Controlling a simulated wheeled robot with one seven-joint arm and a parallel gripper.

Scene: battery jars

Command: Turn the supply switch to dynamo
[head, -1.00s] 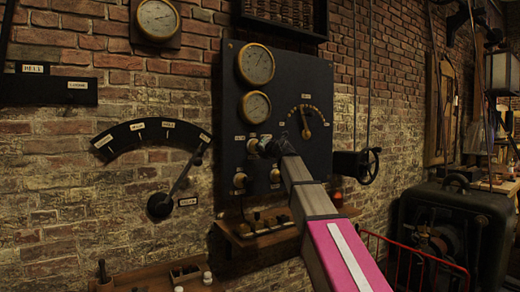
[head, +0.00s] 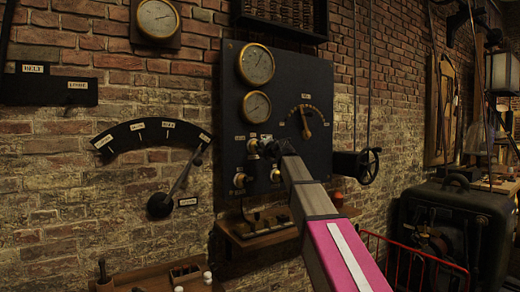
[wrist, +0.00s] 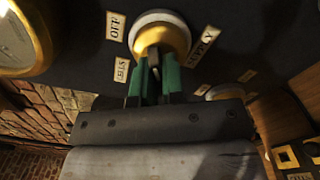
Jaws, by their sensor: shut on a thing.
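The supply switch is a brass knob with a pale rim (wrist: 160,36) on the dark panel (head: 295,80). In the wrist view it stands beside labels that seem to read OFF (wrist: 116,25), CELLS (wrist: 122,69) and SUPPLY (wrist: 203,46). I cannot make out a DYNAMO label. My gripper (wrist: 158,72) has green-padded fingers shut on the switch's handle, which they largely hide. In the head view my gripper (head: 272,149) is at the panel's lower middle, and my arm hides part of the panel. The handle's exact pointing direction is unclear.
Two round gauges (head: 256,64) sit on the panel above the switch. A pointer dial (head: 306,122) is to the right, and other brass knobs (head: 240,180) are below. A large lever (head: 178,184) with an arc scale is left. A handwheel (head: 369,166) juts out right.

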